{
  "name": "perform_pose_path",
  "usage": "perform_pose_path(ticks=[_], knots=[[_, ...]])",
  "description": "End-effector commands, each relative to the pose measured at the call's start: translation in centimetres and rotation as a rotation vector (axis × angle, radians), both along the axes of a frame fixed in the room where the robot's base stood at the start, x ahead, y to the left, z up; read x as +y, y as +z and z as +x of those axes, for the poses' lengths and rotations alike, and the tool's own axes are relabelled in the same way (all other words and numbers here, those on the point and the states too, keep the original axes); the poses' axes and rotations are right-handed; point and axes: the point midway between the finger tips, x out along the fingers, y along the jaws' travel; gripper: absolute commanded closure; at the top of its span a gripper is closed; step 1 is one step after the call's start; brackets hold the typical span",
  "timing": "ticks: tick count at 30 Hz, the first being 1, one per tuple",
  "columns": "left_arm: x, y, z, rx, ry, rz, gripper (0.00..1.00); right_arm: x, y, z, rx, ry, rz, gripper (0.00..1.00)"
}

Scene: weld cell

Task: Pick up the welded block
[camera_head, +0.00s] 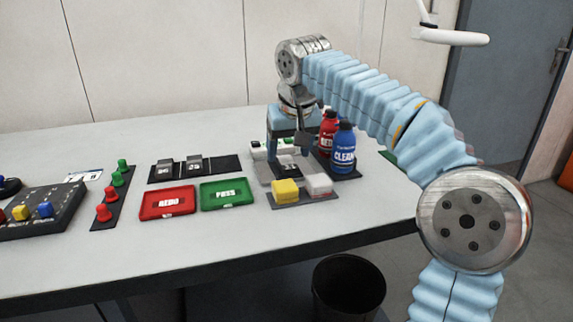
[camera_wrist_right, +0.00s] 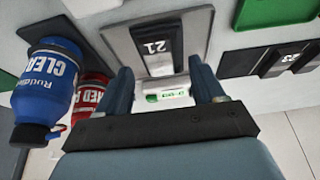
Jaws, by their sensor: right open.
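A dark block with a white number label (camera_head: 289,168) sits on a grey metal plate under my right gripper (camera_head: 289,153), partly hidden by it. In the right wrist view the label on this block (camera_wrist_right: 158,48) reads like 21. My right gripper also shows in the wrist view (camera_wrist_right: 163,82), with its two fingers apart and nothing between them. The fingers point down at the block, just above or at its near edge; I cannot tell whether they touch it. Whether the block carries a weld is too small to tell. My left gripper is not in view.
A blue bottle (camera_head: 344,152) and a red bottle (camera_head: 327,127) stand close right of the gripper. Yellow (camera_head: 285,190) and white (camera_head: 319,184) blocks lie in front. Red (camera_head: 167,203) and green (camera_head: 223,194) trays and a black rack (camera_head: 222,170) with two dark blocks lie left.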

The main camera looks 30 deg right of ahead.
Motion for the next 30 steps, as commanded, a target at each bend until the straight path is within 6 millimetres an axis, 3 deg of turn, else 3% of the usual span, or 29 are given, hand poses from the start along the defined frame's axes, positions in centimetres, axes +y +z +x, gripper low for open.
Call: perform_pose_path(ticks=[6,13,26,30], knots=[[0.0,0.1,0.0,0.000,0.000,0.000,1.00,-0.4,-2.5,1.0,0.002,0.001,-0.001,0.32],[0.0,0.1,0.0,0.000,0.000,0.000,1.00,-0.4,-2.7,1.1,0.001,0.001,0.000,0.32],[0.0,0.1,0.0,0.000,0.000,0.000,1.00,-0.4,-2.6,1.1,0.000,0.001,0.000,0.98],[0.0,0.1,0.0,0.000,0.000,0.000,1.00,-0.4,-2.5,1.1,-0.001,0.001,-0.001,1.00]])
